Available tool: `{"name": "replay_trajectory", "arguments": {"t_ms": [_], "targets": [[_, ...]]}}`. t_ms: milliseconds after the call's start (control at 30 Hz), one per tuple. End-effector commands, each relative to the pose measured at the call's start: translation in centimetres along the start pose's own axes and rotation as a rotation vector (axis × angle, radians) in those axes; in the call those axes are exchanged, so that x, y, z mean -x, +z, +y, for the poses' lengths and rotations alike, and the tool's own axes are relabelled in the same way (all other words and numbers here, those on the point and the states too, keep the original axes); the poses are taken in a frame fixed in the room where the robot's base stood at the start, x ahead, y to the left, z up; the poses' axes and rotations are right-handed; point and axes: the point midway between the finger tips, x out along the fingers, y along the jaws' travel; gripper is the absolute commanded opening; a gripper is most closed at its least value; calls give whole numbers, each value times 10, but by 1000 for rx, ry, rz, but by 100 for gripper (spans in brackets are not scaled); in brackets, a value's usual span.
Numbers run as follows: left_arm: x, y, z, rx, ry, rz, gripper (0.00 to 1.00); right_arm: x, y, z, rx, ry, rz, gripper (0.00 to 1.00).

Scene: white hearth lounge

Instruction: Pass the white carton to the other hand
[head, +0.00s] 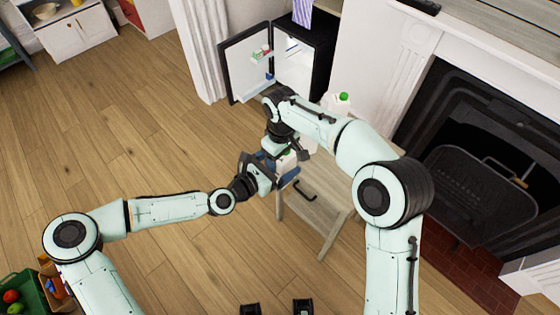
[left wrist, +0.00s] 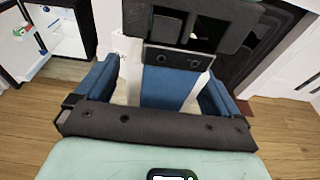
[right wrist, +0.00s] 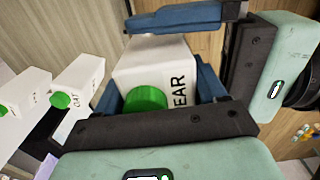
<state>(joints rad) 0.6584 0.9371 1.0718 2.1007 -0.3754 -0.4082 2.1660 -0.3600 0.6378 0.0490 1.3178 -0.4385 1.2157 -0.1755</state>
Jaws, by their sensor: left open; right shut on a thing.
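The white carton (right wrist: 155,62) with a green cap and dark letters is gripped in my right gripper (right wrist: 160,85). In the head view the carton (head: 287,162) is mostly hidden by both grippers, above the small wooden table's edge. My left gripper (head: 268,172) is open and reaches in from the left at the carton. In the left wrist view its blue fingers (left wrist: 155,95) stand on either side of the white carton (left wrist: 130,68), with a blue finger of my right gripper in front of it. I cannot tell whether the left fingers touch the carton.
Other white cartons with green caps (right wrist: 78,85) stand close by; one carton (head: 338,102) shows at the table's back. The small wooden table (head: 325,185) has a dark handle. An open small fridge (head: 247,62) stands behind, a fireplace at right.

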Motion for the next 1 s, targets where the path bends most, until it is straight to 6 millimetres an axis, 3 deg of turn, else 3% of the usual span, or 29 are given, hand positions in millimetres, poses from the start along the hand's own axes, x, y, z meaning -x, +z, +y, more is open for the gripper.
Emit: {"name": "replay_trajectory", "arguments": {"t_ms": [300, 533, 567, 600, 633, 1000], "targets": [[-2, 0, 0, 0, 0, 0, 93, 1, 0, 0, 0, 1, 3, 18], [-2, 0, 0, 0, 0, 0, 19, 1, 0, 0, 0, 1, 2, 18], [-2, 2, 0, -2, 0, -3, 19, 1, 0, 0, 0, 1, 2, 80], [-2, 2, 0, -2, 0, -3, 19, 1, 0, 0, 0, 1, 2, 93], [-2, 2, 0, -2, 0, -3, 19, 1, 0, 0, 0, 1, 2, 100], [-2, 2, 0, -2, 1, -4, 19, 2, -1, -3, 5, -4, 0, 100]]}}
